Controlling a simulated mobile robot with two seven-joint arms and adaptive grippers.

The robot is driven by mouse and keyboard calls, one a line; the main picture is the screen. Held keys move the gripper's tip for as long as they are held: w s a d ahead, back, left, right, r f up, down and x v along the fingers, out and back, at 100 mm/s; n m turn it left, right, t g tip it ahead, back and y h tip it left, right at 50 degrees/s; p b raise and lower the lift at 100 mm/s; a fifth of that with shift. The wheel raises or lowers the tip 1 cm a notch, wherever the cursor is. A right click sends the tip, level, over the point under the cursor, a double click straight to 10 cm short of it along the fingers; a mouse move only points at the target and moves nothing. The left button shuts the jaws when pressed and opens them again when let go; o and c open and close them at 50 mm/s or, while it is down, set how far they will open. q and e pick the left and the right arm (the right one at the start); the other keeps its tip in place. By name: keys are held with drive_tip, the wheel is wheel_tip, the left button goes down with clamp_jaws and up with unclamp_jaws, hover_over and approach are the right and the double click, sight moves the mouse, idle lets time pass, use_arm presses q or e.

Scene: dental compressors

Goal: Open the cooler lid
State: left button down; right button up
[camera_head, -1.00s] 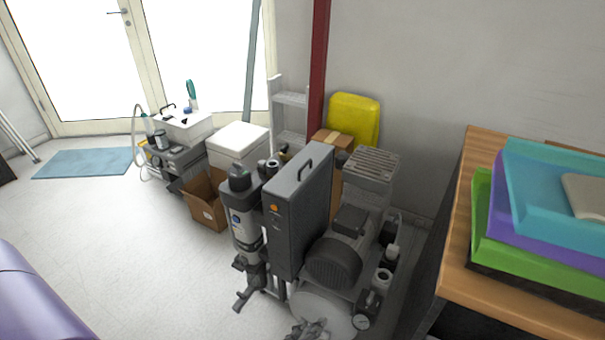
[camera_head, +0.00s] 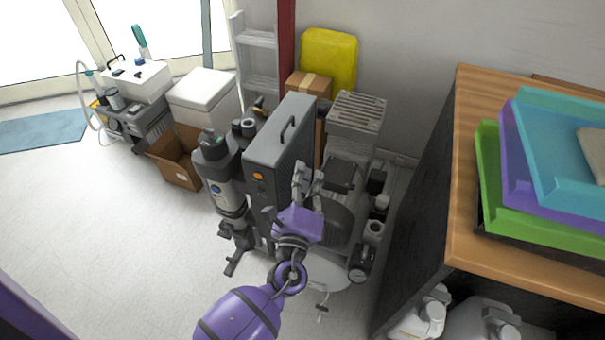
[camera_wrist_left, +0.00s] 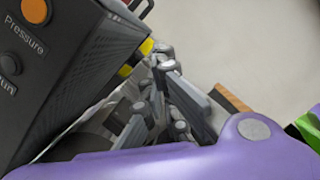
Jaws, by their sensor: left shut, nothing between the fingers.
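The cooler, a white box (camera_head: 203,112), stands on the floor left of the compressor in the head view. Its white lid (camera_head: 203,88) looks closed. My left gripper (camera_head: 308,172) is shut and empty, in front of the grey compressor cabinet, well to the right of the cooler and apart from it. In the left wrist view the gripper's fingers (camera_wrist_left: 166,62) are close together, with the cabinet's dark side at left; the cooler does not show there. My right gripper is in neither current view.
The grey compressor cabinet (camera_head: 280,145) and its motor unit (camera_head: 335,215) stand close around the gripper. An open cardboard box (camera_head: 175,165) sits in front of the cooler. A wooden-topped bench (camera_head: 455,220) with coloured trays is at right.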

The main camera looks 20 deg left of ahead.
use_arm(q)
drive_tip(key=w+a+r+p, duration=0.2)
drive_tip(key=w+a+r, duration=0.1)
drive_tip(key=w, duration=0.3)
drive_tip(key=shift+w+a+p, duration=0.3)
drive_tip(key=shift+a+p, duration=0.05)
drive_tip(key=shift+a, duration=0.4)
drive_tip(key=shift+w+r, duration=0.1)
drive_tip(key=shift+r+n, duration=0.45)
drive_tip(key=shift+n, duration=0.15)
